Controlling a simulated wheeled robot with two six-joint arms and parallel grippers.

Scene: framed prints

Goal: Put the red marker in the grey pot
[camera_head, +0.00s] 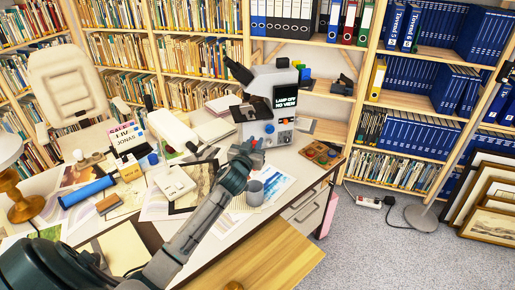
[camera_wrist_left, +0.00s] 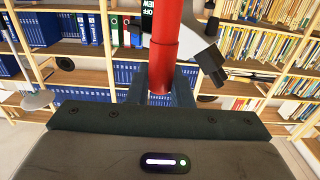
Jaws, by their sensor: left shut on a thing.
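The red marker (camera_wrist_left: 166,42) stands out lengthwise between the fingers of my left gripper (camera_wrist_left: 166,88) in the left wrist view. The gripper is shut on it. In the head view my left gripper (camera_head: 248,150) is over the desk, in front of the microscope; I cannot make out the marker there. The grey pot (camera_head: 255,193) is a small grey cylinder standing on the desk, just below and right of the gripper in the picture. My left forearm passes close to its left side. The right gripper is not in view.
A white microscope (camera_head: 275,105) stands behind the gripper. A brown tray (camera_head: 322,153) lies right of it. Prints (camera_head: 275,182), a blue roll (camera_head: 88,191) and a white box (camera_head: 175,182) crowd the desk. Framed pictures (camera_head: 490,195) lean at the right.

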